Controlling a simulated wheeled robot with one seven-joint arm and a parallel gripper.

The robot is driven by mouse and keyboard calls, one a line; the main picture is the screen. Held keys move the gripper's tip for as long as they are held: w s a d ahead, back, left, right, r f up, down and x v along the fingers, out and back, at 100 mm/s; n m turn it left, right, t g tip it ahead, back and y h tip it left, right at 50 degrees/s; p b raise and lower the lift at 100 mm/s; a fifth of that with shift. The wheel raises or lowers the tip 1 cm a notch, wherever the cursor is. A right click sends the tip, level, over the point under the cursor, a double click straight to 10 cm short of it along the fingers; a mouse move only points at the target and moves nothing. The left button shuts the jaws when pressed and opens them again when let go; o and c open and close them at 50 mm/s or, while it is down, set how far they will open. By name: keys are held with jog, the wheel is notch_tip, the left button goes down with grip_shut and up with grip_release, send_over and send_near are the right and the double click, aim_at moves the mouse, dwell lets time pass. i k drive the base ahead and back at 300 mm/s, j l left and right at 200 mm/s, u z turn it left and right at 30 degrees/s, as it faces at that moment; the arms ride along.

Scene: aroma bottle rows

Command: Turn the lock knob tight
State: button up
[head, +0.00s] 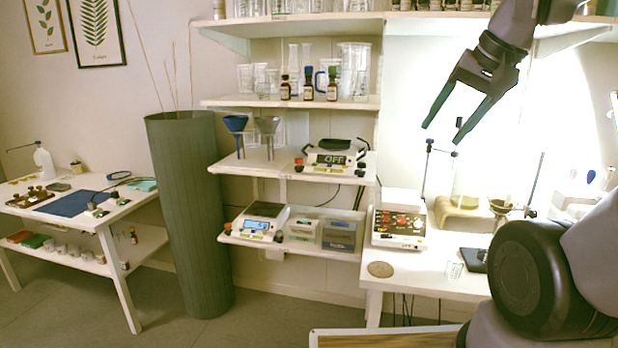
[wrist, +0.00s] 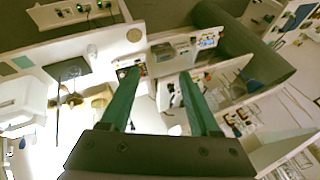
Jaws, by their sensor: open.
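My gripper (head: 441,132) is raised in the upper right of the head view, with its two green fingers spread and nothing between them. The same open fingers show in the wrist view (wrist: 160,74). A thin stand (head: 425,170) with a small blue clamp-like part (head: 430,143) rises from the right-hand bench, near the fingertips in the picture; their distance apart in depth is hard to tell. A second thin stand (head: 536,180) is farther right. I cannot make out for certain which small part is the lock knob.
Shelves (head: 290,102) at the centre hold bottles, glassware and scales. A tall green column (head: 192,215) and a side table (head: 118,212) are to the left. Floor between them is clear.

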aim_at(532, 214)
jog(key=z, duration=1.05)
jog(key=i+j, duration=0.2)
jog(key=j, duration=0.15)
jog(key=i+j, duration=0.15)
jog(key=j, duration=0.15)
jog(key=i+j, duration=0.2)
jog(key=j, duration=0.15)
jog(key=l+z, duration=0.05)
